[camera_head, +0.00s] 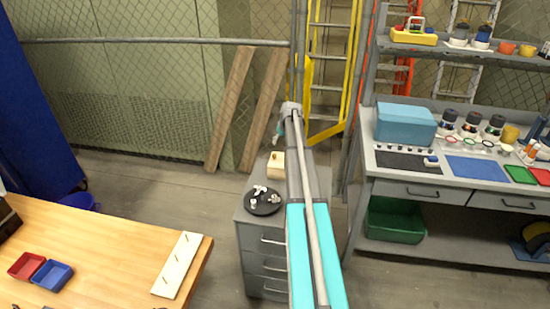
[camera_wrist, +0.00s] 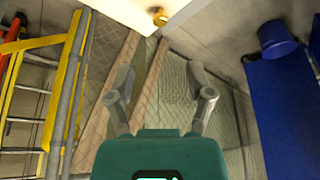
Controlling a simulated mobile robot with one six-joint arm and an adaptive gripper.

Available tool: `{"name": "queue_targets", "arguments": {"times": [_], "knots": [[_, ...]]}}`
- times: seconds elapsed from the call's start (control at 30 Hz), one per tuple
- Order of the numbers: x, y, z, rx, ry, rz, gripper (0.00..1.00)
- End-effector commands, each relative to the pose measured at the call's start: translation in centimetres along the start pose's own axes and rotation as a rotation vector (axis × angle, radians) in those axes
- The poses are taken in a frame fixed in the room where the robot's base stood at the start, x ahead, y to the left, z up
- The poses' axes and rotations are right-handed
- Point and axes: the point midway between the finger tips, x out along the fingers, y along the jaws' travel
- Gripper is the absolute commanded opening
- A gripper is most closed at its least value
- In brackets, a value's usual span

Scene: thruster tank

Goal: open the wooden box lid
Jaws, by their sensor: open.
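The pale wooden box (camera_head: 277,168) sits on top of the grey drawer cabinet (camera_head: 240,217) in the head view, with a small knob (camera_head: 274,155) on it. Its lid appears closed, though my arm hides part of the right side. In the wrist view a pale edge of the box (camera_wrist: 130,10) and the golden knob (camera_wrist: 160,19) show at the top, beyond the fingertips. My gripper (camera_wrist: 160,88) is open and empty, its two fingers spread apart and not touching the box. In the head view it is small and partly hidden by my arm.
A black round tray (camera_head: 264,208) with small white parts lies in front of the box on the cabinet. A wooden table (camera_head: 110,250) stands at the left. Grey shelving (camera_head: 360,185) stands at the right. Planks (camera_head: 230,110) and a yellow ladder (camera_head: 345,75) lean behind.

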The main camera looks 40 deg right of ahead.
Motion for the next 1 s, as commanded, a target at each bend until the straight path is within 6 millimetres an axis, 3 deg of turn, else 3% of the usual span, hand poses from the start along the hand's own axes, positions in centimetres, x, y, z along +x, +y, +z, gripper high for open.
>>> {"name": "queue_targets", "arguments": {"times": [1.0], "knots": [[9.0,0.2,0.2,0.002,0.000,0.001,0.68]]}}
